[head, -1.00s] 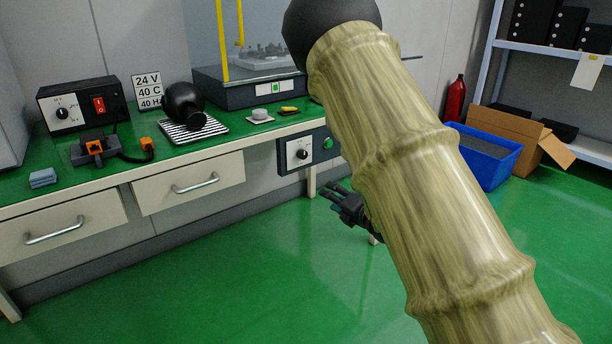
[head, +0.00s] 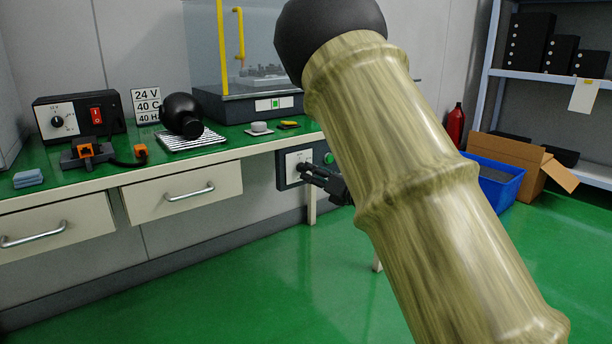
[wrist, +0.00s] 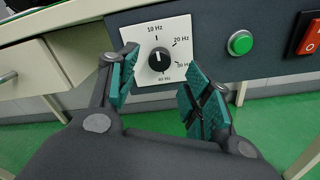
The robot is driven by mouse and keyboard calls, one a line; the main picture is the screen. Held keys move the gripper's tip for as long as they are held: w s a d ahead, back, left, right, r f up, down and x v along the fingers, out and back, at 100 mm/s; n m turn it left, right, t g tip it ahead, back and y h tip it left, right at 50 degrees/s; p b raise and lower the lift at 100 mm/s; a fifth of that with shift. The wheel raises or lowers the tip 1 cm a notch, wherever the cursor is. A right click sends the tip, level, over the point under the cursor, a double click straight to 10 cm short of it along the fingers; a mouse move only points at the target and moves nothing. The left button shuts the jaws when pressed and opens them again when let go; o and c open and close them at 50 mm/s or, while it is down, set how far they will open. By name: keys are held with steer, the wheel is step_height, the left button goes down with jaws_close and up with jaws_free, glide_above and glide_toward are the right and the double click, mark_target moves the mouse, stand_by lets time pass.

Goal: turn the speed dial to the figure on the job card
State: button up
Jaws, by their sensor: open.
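The speed dial (wrist: 160,60) is a black round knob on a white plate (wrist: 178,31) marked 10 Hz, 20 Hz, 30 Hz and 40 Hz. Its white pointer line points up, about at the 10 Hz mark. My gripper (wrist: 158,70) is open in front of the plate, with one teal-padded finger to each side of the knob; I cannot tell how deep they reach. In the head view my gripper (head: 306,169) is at the dial panel (head: 283,172) and mostly hides the knob.
A green button (wrist: 240,42) and a red switch (wrist: 311,38) sit right of the dial. Drawers with handles (head: 190,194) are left of the panel. A power supply (head: 80,115) stands on the bench (head: 75,180). The green floor in front is clear.

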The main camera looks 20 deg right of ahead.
mark_target(302, 168)
steer(key=b+x, duration=0.1)
steer(key=x, duration=0.4)
steer(key=c, duration=1.1)
steer(key=shift+o, duration=0.2)
